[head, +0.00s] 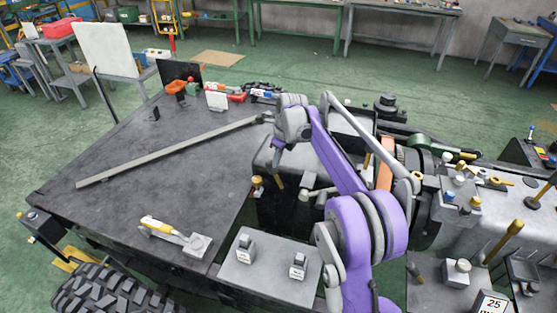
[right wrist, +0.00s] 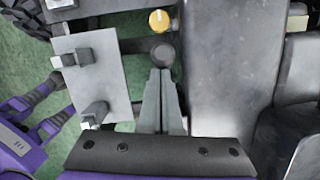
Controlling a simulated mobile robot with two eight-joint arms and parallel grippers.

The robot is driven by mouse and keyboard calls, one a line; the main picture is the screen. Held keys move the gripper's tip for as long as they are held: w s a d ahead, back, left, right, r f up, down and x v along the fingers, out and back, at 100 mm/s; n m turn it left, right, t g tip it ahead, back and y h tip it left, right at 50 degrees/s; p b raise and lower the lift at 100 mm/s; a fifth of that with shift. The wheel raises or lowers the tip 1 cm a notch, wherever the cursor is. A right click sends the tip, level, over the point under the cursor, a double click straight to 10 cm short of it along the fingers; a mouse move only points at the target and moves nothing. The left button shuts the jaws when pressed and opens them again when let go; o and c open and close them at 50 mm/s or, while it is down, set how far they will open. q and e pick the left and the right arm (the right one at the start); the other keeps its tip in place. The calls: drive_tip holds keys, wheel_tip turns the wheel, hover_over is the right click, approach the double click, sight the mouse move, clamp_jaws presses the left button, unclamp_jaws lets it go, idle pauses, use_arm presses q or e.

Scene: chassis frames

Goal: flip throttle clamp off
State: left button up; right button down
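A grey plate (head: 268,287) beside the dark bench bears two small switches, a left one (head: 246,247) and a right one (head: 298,265). Their labels are too small to read, so I cannot tell whether either is the throttle clamp. In the right wrist view the plate (right wrist: 100,75) and both switches (right wrist: 72,59) (right wrist: 94,114) show at left. A yellow-handled clamp (head: 163,228) lies on the bench. My right gripper (head: 276,158) points down; in its wrist view its fingers (right wrist: 160,78) are together, empty, to the right of the plate. My left gripper is out of the head view.
A yellow knob (right wrist: 159,20) and a dark round knob (right wrist: 163,56) lie beyond the right fingertips. A long grey bar (head: 165,151) lies across the bench (head: 110,205). Machinery with several levers fills the right side. The bench's left half is mostly clear.

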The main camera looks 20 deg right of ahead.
drive_tip(key=shift+w+a, duration=0.2)
drive_tip(key=shift+a, duration=0.2)
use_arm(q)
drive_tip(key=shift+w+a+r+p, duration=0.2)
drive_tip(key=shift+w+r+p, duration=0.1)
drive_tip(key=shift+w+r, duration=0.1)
use_arm(e)
drive_tip(key=v, duration=1.1)
drive_tip(key=shift+s+d, duration=0.25)
drive_tip(key=shift+d, duration=0.1)
drive_tip(key=shift+f, duration=0.1)
drive_tip(key=shift+f, duration=0.1)
